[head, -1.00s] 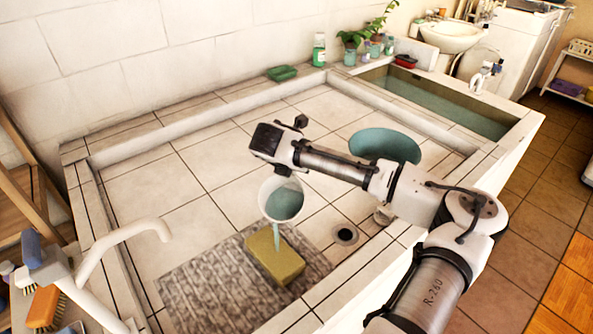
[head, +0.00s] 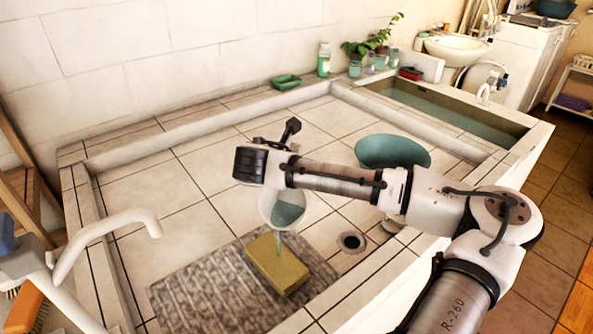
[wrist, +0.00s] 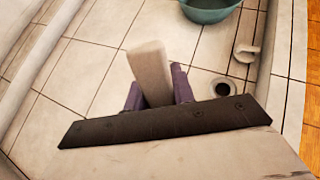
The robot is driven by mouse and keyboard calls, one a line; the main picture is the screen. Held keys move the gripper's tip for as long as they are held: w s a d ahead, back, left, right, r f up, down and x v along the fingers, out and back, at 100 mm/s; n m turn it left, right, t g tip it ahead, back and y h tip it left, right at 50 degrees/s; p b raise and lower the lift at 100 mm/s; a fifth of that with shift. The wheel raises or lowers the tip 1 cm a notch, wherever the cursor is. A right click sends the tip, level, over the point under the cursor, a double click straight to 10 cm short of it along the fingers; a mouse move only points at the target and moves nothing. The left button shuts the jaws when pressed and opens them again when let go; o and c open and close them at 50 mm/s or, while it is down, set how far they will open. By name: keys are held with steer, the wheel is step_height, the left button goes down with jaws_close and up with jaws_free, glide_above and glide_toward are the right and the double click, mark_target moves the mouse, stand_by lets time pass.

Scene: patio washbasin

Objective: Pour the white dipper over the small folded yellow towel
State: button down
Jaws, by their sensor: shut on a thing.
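The white dipper (head: 297,222) is tilted, its mouth turned partly toward the head camera with blue-green water inside. A thin stream of water runs from its lower lip onto the small folded yellow towel (head: 277,266). The towel lies flat on a grey ribbed board (head: 205,292) in the tiled basin. My gripper (wrist: 157,88) is shut on the dipper's pale handle (wrist: 148,65), which shows between its purple fingers in the wrist view. In the head view the fingers are hidden behind my wrist. The dipper's cup is out of the wrist view.
A blue-green bowl (head: 392,152) stands right of the dipper, with a drain (head: 352,242) nearer the front. A white tap (head: 112,230) rises at left. A green soap dish (head: 286,82) and bottle (head: 323,60) stand on the back ledge. A water trough (head: 450,112) is behind.

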steer(key=shift+s+a+r+t+h+b, duration=0.1)
steer(key=shift+s+a+t+h+b, duration=0.2)
steer(key=shift+b, duration=0.45)
steer(key=shift+s+r+t+h+b, duration=0.1)
steer(key=shift+s+t+b, duration=0.25)
steer(key=shift+b, duration=0.35)
steer(key=s+a+t+h+b, duration=0.3)
steer(key=s+t+b, duration=0.4)
steer(key=b, duration=1)
steer(key=shift+s+a+h, duration=0.3)
steer(key=shift+s+a, duration=0.4)
steer(key=shift+a, duration=0.05)
steer(key=shift+r+b, duration=0.15)
steer(key=shift+b, duration=0.15)
step_height(320, 180, up, 3)
steer(key=g+y+p, duration=0.1)
steer(key=g+p, duration=0.2)
steer(key=p, duration=0.4)
steer(key=g+y+p, duration=0.2)
steer(key=g+p, duration=0.1)
steer(key=p, duration=0.5)
